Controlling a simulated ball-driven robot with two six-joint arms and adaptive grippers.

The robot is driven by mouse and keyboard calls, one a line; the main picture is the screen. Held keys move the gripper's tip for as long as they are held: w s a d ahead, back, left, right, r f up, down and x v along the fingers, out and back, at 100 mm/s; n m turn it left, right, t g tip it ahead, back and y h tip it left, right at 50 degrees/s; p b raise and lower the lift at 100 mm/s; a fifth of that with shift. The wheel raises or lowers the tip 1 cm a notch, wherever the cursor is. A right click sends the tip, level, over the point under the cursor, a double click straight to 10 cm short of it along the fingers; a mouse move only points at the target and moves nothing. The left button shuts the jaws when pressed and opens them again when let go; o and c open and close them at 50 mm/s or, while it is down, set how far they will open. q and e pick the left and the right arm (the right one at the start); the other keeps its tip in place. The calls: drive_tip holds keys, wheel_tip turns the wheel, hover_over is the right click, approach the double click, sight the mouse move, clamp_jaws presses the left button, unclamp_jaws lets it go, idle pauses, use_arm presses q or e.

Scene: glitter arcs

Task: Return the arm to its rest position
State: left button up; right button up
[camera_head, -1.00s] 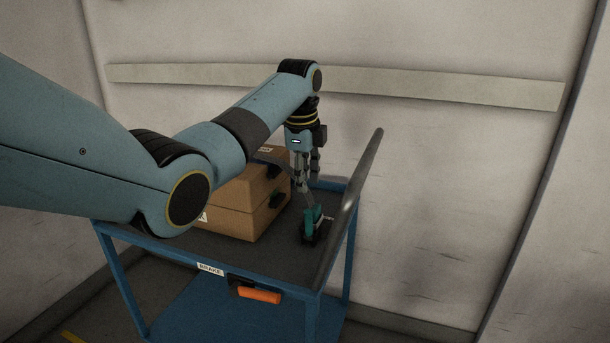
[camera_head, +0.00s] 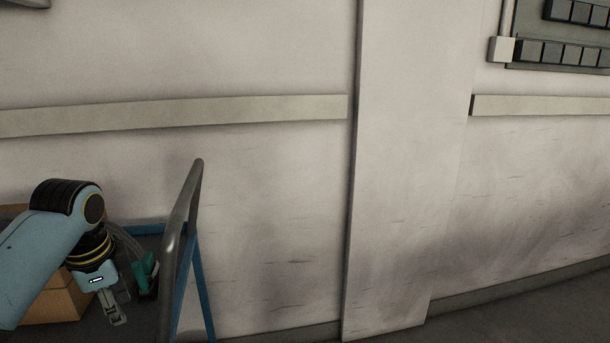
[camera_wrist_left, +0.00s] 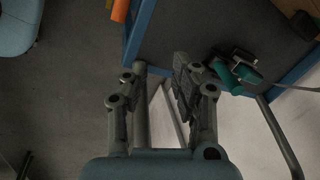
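My left gripper (camera_head: 116,314) hangs pointing down at the lower left of the head view, at the near side of the cart's push handle. The left wrist view shows its two fingers (camera_wrist_left: 162,78) apart with nothing between them. My left arm comes in from the left edge and is bent over the cart. My right arm and gripper are in neither view.
A cart with a blue frame (camera_head: 204,285) and a dark push handle (camera_head: 182,215) stands at the left. Cardboard boxes (camera_head: 62,302) and a teal-and-black device (camera_head: 146,270) are on it. An orange grip (camera_wrist_left: 120,11) shows in the wrist view.

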use_arm(q)
drive_tip(key=s+d+r+n, duration=0.1)
drive_tip(key=s+d+n, duration=0.15)
drive_tip(key=s, duration=0.65)
drive_tip(key=s+d+n+t, duration=0.15)
drive_tip(key=s+n, duration=0.25)
drive_tip(key=s, duration=0.6)
drive_tip(key=s+d+r+n, duration=0.15)
drive_tip(key=s+n, duration=0.25)
drive_tip(key=s, duration=0.5)
wheel_tip(320, 180, down, 26)
drive_tip(key=s+a+g, duration=0.2)
drive_tip(key=s+f, duration=1.6)
drive_tip(key=s, duration=0.2)
drive_tip(key=shift+s+a+f+g, duration=0.15)
drive_tip(key=shift+a+f+g, duration=0.2)
drive_tip(key=shift+a+g, duration=0.1)
